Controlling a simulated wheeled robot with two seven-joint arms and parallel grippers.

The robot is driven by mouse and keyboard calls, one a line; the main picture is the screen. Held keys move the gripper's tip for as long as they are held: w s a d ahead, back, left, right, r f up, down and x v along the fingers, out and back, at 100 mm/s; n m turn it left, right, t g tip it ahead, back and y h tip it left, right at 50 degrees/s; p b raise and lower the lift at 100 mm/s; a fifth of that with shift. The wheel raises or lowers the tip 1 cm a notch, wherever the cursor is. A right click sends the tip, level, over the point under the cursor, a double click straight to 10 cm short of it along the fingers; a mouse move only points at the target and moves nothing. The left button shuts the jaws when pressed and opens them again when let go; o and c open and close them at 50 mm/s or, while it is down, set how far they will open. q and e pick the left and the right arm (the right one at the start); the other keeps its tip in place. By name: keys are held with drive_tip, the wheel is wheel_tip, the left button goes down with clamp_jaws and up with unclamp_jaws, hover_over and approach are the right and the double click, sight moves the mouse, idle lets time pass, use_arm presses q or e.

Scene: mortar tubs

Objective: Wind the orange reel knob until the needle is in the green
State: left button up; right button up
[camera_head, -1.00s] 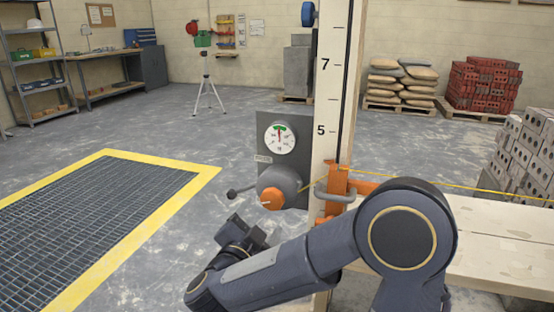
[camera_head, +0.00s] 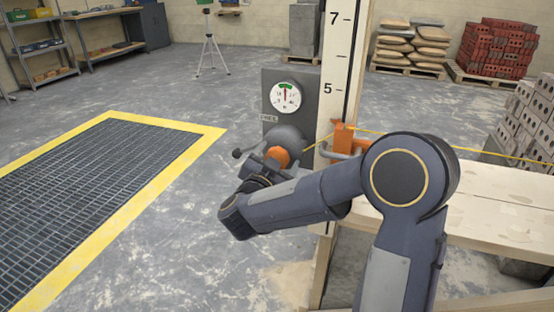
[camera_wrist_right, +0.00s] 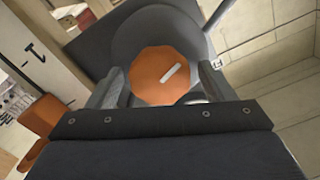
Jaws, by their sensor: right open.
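The orange reel knob (camera_head: 278,155) sits on the front of a grey round reel (camera_head: 288,138) on a grey plate fixed to the post. In the right wrist view the knob (camera_wrist_right: 152,77) is faceted, with a white mark slanting to upper right. My right gripper (camera_head: 266,162) is open at the knob; in the wrist view its fingers (camera_wrist_right: 163,84) stand on either side of it. Whether they touch it I cannot tell. The white gauge (camera_head: 286,101) above has a green band at the top; its thin needle looks near vertical, too small to read exactly. My left gripper is not in view.
An orange bracket (camera_head: 343,138) with a yellow line is clamped to the numbered post (camera_head: 337,60). A wooden bench (camera_head: 490,215) lies to the right. A yellow-edged floor grate (camera_head: 90,190) is at left.

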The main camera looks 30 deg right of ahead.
drive_tip(key=shift+c, duration=0.3)
drive_tip(key=c, duration=0.9)
drive_tip(key=m+b, duration=0.3)
drive_tip(key=shift+f+m, duration=0.3)
drive_tip(key=shift+c, duration=0.2)
drive_tip(key=shift+r+m+b, duration=0.2)
drive_tip(key=shift+m+b, duration=0.25)
drive_tip(key=shift+m, duration=0.15)
drive_tip(key=o, duration=1)
